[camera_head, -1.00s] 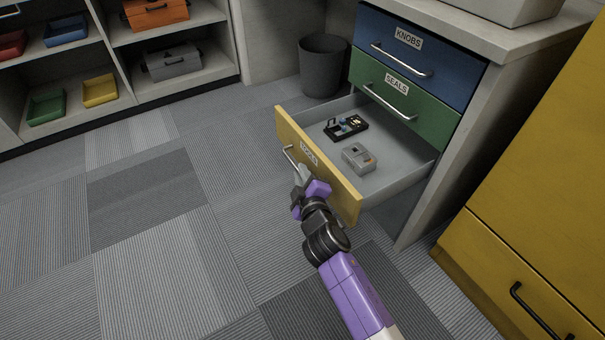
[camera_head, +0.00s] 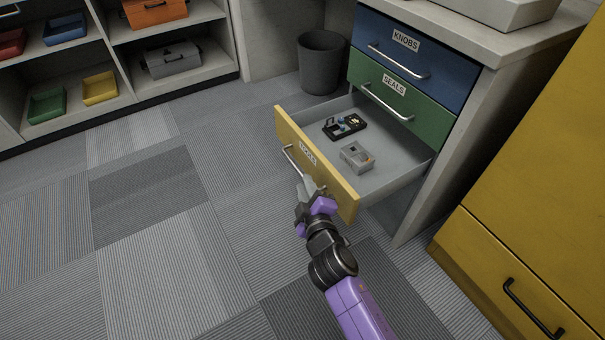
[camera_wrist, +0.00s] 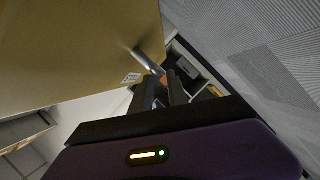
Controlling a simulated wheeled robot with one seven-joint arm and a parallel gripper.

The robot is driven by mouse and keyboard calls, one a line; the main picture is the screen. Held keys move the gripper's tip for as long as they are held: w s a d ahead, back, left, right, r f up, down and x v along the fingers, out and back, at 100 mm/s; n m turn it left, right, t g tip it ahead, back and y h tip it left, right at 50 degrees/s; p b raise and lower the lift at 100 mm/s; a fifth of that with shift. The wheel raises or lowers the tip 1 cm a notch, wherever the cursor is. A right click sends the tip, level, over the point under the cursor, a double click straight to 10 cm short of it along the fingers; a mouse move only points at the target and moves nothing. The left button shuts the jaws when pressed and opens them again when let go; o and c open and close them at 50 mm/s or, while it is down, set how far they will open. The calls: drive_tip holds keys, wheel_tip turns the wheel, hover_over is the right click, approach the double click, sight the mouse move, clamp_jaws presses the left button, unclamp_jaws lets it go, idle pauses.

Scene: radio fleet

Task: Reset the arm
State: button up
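My gripper (camera_head: 306,184) is just in front of the open yellow drawer (camera_head: 340,190), near the right part of its silver bar handle (camera_head: 291,160). In the wrist view, the two dark fingers (camera_wrist: 163,90) stand apart with nothing held between them. The handle (camera_wrist: 149,62) shows just beyond the fingertips there, and the yellow drawer front (camera_wrist: 75,50) fills the upper left. Contact with the handle cannot be made out. The drawer is pulled well out. It holds a black device (camera_head: 345,126) and a grey box-shaped device (camera_head: 357,157).
Above are the shut green SEALS drawer (camera_head: 405,98) and blue KNOBS drawer (camera_head: 405,50). A yellow cabinet (camera_head: 535,190) stands at right. A dark bin (camera_head: 321,65) and shelves with trays (camera_head: 100,88) are behind. The carpeted floor at left is clear.

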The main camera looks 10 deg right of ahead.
drive_tip(key=shift+v, duration=0.95)
drive_tip(key=s+a+r+m+t+y, duration=0.1)
drive_tip(key=s+r+m+t+y, duration=0.1)
drive_tip(key=s+r, duration=0.25)
drive_tip(key=s+d+r+m+g+h+p, duration=0.1)
drive_tip(key=s+d+r+m, duration=0.2)
drive_tip(key=s, duration=1)
drive_tip(key=s+d+r+m+g, duration=0.1)
drive_tip(key=s+d+r+m, duration=0.2)
drive_tip(key=s, duration=1)
drive_tip(key=s+d+r+m+g+h+p, duration=0.1)
drive_tip(key=s+d+r+m, duration=0.2)
drive_tip(key=s, duration=1)
wheel_tip(320, 180, up, 31)
drive_tip(key=p, duration=3)
drive_tip(key=shift+w+f, duration=0.2)
drive_tip(key=shift+w, duration=0.1)
